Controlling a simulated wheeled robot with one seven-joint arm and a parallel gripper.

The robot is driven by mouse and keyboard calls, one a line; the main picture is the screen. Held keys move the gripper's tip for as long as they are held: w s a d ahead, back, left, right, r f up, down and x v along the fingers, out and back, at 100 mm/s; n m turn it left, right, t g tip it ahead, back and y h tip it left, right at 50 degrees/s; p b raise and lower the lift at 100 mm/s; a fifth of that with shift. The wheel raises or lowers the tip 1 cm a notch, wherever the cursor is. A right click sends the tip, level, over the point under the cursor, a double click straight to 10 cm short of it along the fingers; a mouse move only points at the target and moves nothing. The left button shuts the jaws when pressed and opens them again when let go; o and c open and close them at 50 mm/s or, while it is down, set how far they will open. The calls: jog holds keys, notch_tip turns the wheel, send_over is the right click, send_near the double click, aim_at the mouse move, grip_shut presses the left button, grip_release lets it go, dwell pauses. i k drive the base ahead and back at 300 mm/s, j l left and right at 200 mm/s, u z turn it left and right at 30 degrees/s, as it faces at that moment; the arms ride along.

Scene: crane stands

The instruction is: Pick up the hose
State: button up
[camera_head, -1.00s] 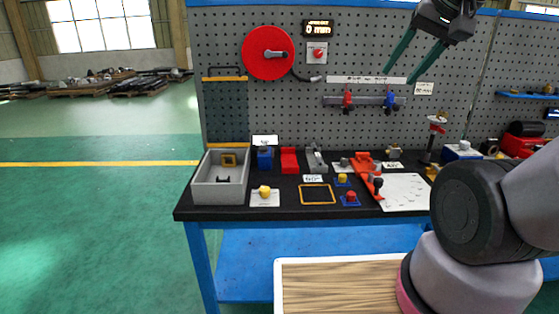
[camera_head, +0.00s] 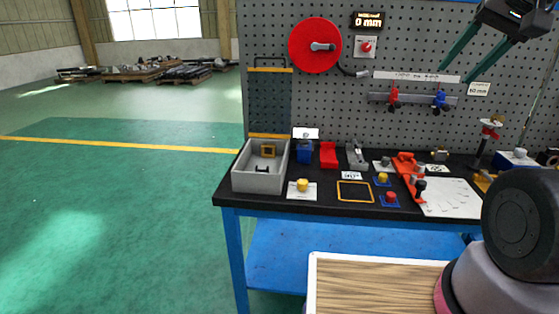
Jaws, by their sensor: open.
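The hose (camera_head: 347,71) is a short dark length coming out at the lower right of a red reel (camera_head: 304,56) on the grey pegboard. It ends in a light grey tip beside a white ruler strip. My gripper (camera_head: 454,74) is at the upper right of the view, with two dark green fingers spread apart and nothing between them. In the picture it is well to the right of the hose tip and apart from it. Its fingertips overlap the right end of the strip.
Below the pegboard, a black-topped bench (camera_head: 330,196) holds a grey bin (camera_head: 260,181), coloured blocks and a red clamp-like tool (camera_head: 408,172). A rail (camera_head: 412,98) with red and blue clamps hangs under the strip. The green floor at left is clear.

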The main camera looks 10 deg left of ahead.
aim_at(360, 160)
jog(key=i+j, duration=0.75)
jog(key=i, duration=0.1)
